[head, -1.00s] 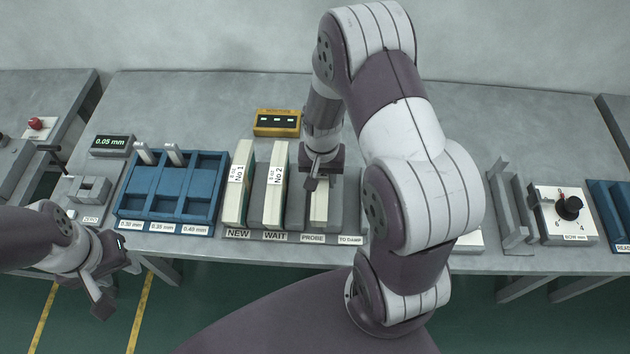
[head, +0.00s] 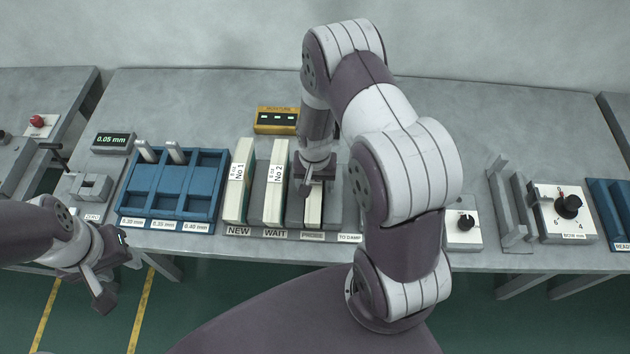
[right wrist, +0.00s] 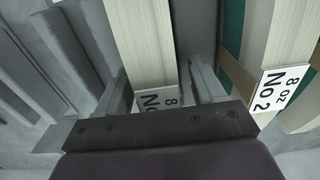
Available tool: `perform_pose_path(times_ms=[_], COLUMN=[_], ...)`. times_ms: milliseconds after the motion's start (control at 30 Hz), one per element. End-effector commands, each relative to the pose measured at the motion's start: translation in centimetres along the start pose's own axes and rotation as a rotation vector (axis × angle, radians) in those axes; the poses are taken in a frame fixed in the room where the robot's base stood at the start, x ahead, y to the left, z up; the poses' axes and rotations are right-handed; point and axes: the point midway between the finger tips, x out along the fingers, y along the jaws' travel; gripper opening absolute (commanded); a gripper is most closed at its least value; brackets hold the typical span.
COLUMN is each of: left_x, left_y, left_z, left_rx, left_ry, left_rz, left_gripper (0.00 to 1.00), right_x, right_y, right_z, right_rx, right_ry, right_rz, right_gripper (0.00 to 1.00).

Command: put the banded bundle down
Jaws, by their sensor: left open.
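The banded bundle (head: 313,207) is a pale, narrow upright block in the PROBE slot area of the grey rack (head: 333,212). My right gripper (head: 314,187) is over its top and appears shut on it. In the right wrist view the bundle (right wrist: 150,45) runs up from my gripper's dark body, its label partly hidden. Whether its bottom touches the rack floor is hidden. My left gripper (head: 112,283) is open and empty, off the table's front edge at left.
Bundles No 1 (head: 238,195) and No 2 (head: 275,198) stand in the NEW and WAIT slots, close on the left. A blue compartment tray (head: 172,213) is further left. A yellow indicator box (head: 277,121) sits behind. A dial box (head: 463,231) stands right of my arm.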

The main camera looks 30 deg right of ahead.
Motion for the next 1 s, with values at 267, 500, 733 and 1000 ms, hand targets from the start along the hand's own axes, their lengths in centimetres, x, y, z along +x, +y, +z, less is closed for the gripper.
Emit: perform_pose_path(times_ms=[267, 500, 733, 1000], left_x=[-0.4, 0.6, 1.2, 1.4], left_y=[0.0, 0.0, 0.0, 0.0], left_z=[-0.1, 0.1, 0.1, 0.2], left_rx=[0.000, 0.000, 0.000, 0.000], left_ry=[0.000, 0.000, 0.000, 0.000], left_rz=[0.000, 0.000, 0.000, 0.000], left_gripper=[0.44, 0.44, 0.44, 0.44], right_x=[-0.5, -4.6, -10.0, -14.6], right_y=[0.0, -0.1, 0.0, -0.5], right_z=[0.0, -0.1, -0.1, 2.2], right_rx=[0.000, 0.000, 0.000, -0.137], right_ry=[0.000, 0.006, 0.004, 0.027], right_rz=[0.000, -0.002, -0.002, -0.012], right_gripper=[0.68, 0.68, 0.68, 0.68])
